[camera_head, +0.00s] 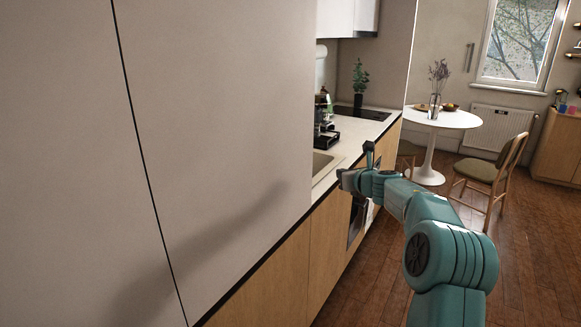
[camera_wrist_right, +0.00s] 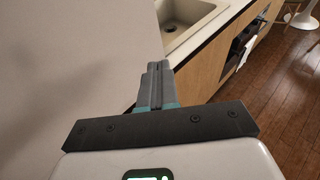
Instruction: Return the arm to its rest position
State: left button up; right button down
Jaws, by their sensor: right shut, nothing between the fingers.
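My right arm, teal, reaches forward from the lower right in the head view. Its gripper (camera_head: 347,180) is in front of the wooden counter fronts, near the edge of the tall white cabinet. In the right wrist view the gripper (camera_wrist_right: 157,68) has its two grey fingers together with nothing between them. It points toward the white cabinet and the counter edge. I cannot tell how far the fingertips are from the counter. My left gripper is not in either view.
A tall white cabinet (camera_head: 210,120) fills the left. Beyond it run a counter (camera_head: 365,130) with a sink (camera_head: 322,163). A round white table (camera_head: 450,119) and a chair (camera_head: 490,170) stand at the back right. Wooden floor (camera_head: 530,240) is clear on the right.

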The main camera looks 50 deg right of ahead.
jog(key=w+a+f+m+g+y, duration=0.1)
jog(key=w+a+f+m+y, duration=0.2)
jog(key=a+f, duration=0.5)
jog(key=w+a+f+m+y, duration=0.1)
jog(key=w+a+f+m, duration=0.1)
jog(key=a+f+m, duration=0.4)
jog(key=w+a+f+m+g+y, duration=0.1)
jog(key=w+a+f+m+y, duration=0.15)
jog(key=a+f, duration=0.65)
jog(key=s+a+f+m+g+y, duration=0.1)
jog(key=s+a+f+m+y, duration=0.1)
jog(key=a+f+m, duration=0.6)
jog(key=s+a+f+m+g+y, duration=0.1)
jog(key=s+a+f+m+g, duration=0.3)
jog(key=a, duration=0.8)
jog(key=s+a+f+m+g, duration=0.2)
jog(key=s+a, duration=0.3)
jog(key=s, duration=0.3)
jog(key=s+a+f+m+g, duration=0.1)
jog(key=s+a+f+m, duration=0.2)
jog(key=s, duration=0.5)
jog(key=s+a+f+m+g+y, duration=0.1)
jog(key=s+a+f+m+g, duration=0.1)
jog(key=s+a, duration=0.5)
jog(key=shift+s+f+m+g, duration=0.3)
jog(key=shift+s+f+m, duration=0.4)
jog(key=shift+m, duration=0.35)
